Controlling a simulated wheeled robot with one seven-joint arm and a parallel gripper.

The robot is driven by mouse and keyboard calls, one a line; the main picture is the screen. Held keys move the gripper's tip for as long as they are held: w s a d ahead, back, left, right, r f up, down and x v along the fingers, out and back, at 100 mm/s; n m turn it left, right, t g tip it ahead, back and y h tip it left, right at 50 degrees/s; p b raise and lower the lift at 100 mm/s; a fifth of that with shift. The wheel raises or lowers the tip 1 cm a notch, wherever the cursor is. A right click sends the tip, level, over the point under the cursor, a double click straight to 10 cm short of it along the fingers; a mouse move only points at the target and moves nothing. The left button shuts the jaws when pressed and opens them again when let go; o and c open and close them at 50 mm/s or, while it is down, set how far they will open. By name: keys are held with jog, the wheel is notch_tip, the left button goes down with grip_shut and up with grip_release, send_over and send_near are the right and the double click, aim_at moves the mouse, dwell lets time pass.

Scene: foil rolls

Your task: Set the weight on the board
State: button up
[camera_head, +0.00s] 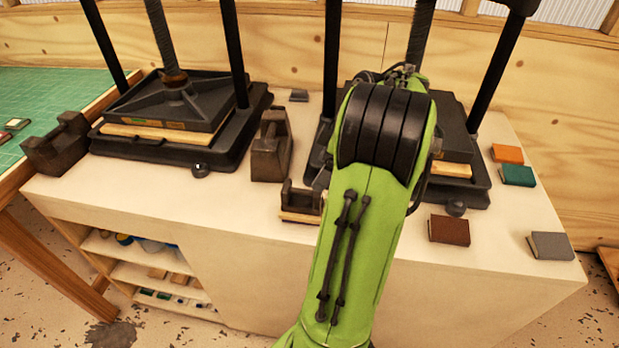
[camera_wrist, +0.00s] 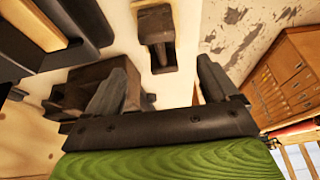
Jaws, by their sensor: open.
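Several dark brown blocks with raised ends or a handle look like weights. A tall handled weight (camera_head: 268,158) stands on the table between the two presses. A dark weight (camera_head: 57,146) sits at the table's left end. A smaller dark block (camera_head: 301,200), partly behind my arm, has a pale wooden board edge (camera_head: 299,217) under its front. My gripper (camera_wrist: 163,82) is open, with nothing between its fingers; my arm hides most of it in the head view. In the wrist view, a handled weight (camera_wrist: 158,35) lies beyond the fingertips and a dark brown block shows behind the left finger.
The left press (camera_head: 165,155) and the right press (camera_head: 480,195), partly behind my arm, stand at the back with tall posts. Brown (camera_head: 449,229), grey (camera_head: 550,246), green (camera_head: 517,175) and orange (camera_head: 507,153) books lie at the right. The front right tabletop is mostly clear.

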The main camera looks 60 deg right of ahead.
jog(key=w+a+r+m, duration=0.1)
jog(key=w+a+r, duration=0.1)
jog(key=a, duration=0.6)
jog(key=w+a+r+h, duration=0.1)
jog(key=w+a+r, duration=0.1)
jog(key=a, duration=0.6)
jog(key=w+a+r+m, duration=0.1)
jog(key=w+a+r, duration=0.15)
jog(key=a, duration=0.55)
jog(key=s+a+f+m+t, duration=0.1)
jog(key=s+a+m, duration=0.1)
jog(key=s+a, duration=0.6)
jog(key=shift+s+a+f+m+t+h, duration=0.3)
jog(key=shift+s+a+f+h, duration=0.1)
jog(key=shift+s, duration=0.85)
